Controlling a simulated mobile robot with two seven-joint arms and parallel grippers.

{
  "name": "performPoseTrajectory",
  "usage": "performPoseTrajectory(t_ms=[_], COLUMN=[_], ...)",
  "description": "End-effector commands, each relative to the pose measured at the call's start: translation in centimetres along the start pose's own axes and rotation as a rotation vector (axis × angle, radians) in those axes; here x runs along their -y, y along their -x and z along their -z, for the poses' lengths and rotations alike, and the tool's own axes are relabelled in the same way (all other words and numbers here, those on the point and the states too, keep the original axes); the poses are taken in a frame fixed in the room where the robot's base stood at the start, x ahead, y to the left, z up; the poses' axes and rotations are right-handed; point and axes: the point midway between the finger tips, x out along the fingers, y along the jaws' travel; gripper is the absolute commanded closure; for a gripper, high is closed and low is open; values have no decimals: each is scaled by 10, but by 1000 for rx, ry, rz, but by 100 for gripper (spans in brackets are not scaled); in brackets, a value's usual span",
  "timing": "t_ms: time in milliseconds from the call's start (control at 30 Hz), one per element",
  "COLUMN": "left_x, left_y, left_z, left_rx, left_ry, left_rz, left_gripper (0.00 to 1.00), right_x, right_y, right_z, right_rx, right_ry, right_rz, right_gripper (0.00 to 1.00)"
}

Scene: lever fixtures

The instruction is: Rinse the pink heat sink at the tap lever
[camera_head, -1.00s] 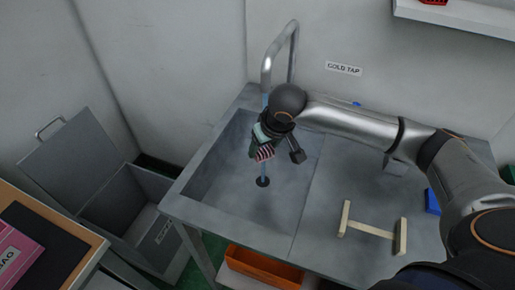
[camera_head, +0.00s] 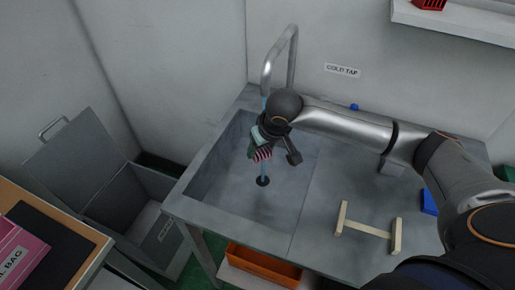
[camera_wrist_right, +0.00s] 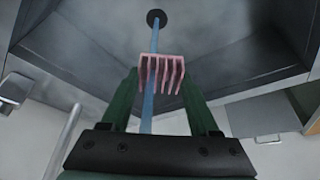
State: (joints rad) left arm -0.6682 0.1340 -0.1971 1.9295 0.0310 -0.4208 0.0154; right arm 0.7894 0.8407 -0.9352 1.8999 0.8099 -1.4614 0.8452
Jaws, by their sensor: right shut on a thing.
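The pink heat sink (camera_head: 262,154) is a small finned block held over the sink basin (camera_head: 225,185). In the right wrist view the heat sink (camera_wrist_right: 161,72) sits between the green fingers of my right gripper (camera_wrist_right: 160,88), which is shut on it. A blue stream of water (camera_wrist_right: 152,50) runs past the heat sink down to the dark drain (camera_head: 263,181). The curved metal tap (camera_head: 267,62) stands at the back of the sink under the wall. A blue-tipped part (camera_head: 355,106) shows behind my right arm; most of it is hidden. My left gripper is not in view.
A "COLD TAP" label (camera_head: 342,70) is on the wall. A wooden rack (camera_head: 368,229) and a blue block (camera_head: 429,201) lie on the counter at right. An orange bin (camera_head: 263,266) sits below. An open grey bin (camera_head: 125,205) stands at left.

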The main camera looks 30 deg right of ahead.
Motion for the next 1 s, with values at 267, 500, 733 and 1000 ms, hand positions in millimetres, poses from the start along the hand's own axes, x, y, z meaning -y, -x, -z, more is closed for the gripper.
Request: performPoseTrajectory(t_ms=[267,500,733,1000], left_x=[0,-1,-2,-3], left_y=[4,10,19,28], left_z=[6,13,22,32], left_rx=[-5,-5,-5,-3], left_ry=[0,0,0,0], left_rz=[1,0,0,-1], left_gripper=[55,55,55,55], right_x=[-4,2,13,25], right_y=[1,6,13,20], right_z=[-2,-9,-24,-41], right_rx=[-1,1,1,2], right_ry=[0,2,1,2], right_rz=[0,-1,1,1], right_gripper=[94,94,94,94])
